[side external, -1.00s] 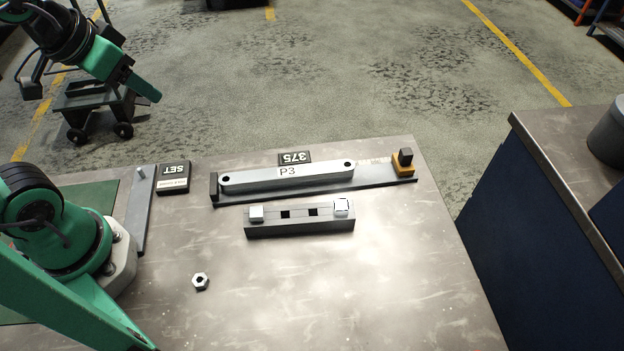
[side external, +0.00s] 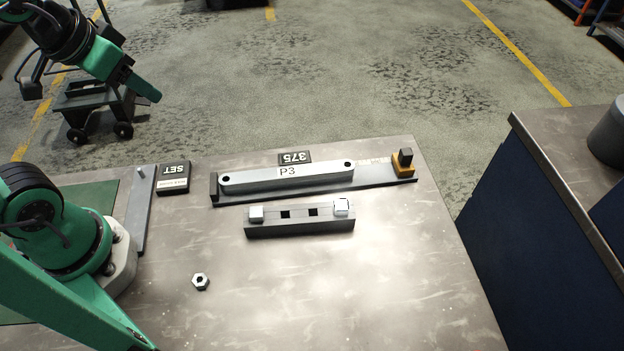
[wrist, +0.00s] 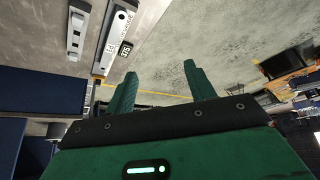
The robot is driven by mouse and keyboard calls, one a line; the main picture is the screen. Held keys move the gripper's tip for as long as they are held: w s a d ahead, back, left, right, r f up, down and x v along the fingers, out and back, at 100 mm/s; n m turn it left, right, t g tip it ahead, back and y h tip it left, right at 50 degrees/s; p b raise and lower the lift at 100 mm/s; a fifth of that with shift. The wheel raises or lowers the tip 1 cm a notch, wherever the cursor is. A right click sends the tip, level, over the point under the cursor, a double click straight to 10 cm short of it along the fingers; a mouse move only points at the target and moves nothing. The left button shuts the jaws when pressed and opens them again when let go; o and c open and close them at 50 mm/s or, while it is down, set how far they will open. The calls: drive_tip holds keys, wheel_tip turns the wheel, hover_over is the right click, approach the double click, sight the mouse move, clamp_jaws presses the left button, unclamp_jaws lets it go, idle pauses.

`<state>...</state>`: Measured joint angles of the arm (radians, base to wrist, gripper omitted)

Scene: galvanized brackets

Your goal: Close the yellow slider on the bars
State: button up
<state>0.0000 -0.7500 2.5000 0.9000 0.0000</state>
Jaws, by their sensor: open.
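The yellow slider (side external: 403,171) with a dark block on top stands at the right end of a dark rail (side external: 375,183). A grey bar marked P3 (side external: 320,175) lies along the rail, its left end close to the upright end stop (side external: 214,186). Bare rail shows between the bar's right end and the slider. My gripper (side external: 150,92) is raised at the upper left, well away from the rail, open and empty. The wrist view shows its two green fingers (wrist: 160,70) apart, with the bar (wrist: 119,28) beyond them. The slider is not clear there.
A dark block (side external: 300,229) with two silver pieces and two square holes stands in front of the rail. A hex nut (side external: 200,282) lies on the table. A SET box (side external: 173,177) and a 375 plate (side external: 295,157) sit near the back edge. The front right table is clear.

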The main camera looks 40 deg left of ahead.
drive_tip(key=shift+c, duration=1.1)
drive_tip(key=w+d+r+m+g, duration=0.25)
drive_tip(key=w+d, duration=0.45)
drive_tip(key=w, duration=0.4)
drive_tip(key=w+d+r+m+g, duration=0.1)
drive_tip(key=w+d+r+m, duration=0.15)
drive_tip(key=w+d, duration=0.6)
drive_tip(key=w+d+f+m, duration=0.1)
drive_tip(key=w+d+f, duration=0.3)
drive_tip(key=d+f, duration=0.1)
drive_tip(key=w+d+f+m+g, duration=0.1)
drive_tip(key=w+d+f, duration=0.3)
drive_tip(key=d+f, duration=0.2)
drive_tip(key=w+d+f+m+g, duration=0.1)
drive_tip(key=w+d+f, duration=0.3)
drive_tip(key=d+f, duration=0.2)
drive_tip(key=shift+w+d+f+m, duration=0.1)
drive_tip(key=shift+w+d+m, duration=0.1)
drive_tip(key=shift+d, duration=0.25)
drive_tip(key=shift+w+d+f+m, duration=0.1)
drive_tip(key=shift+w+d+m, duration=0.1)
drive_tip(key=shift+d, duration=0.25)
drive_tip(key=shift+d+f, duration=0.3)
drive_tip(key=shift+f, duration=0.05)
drive_tip(key=shift+f, duration=0.1)
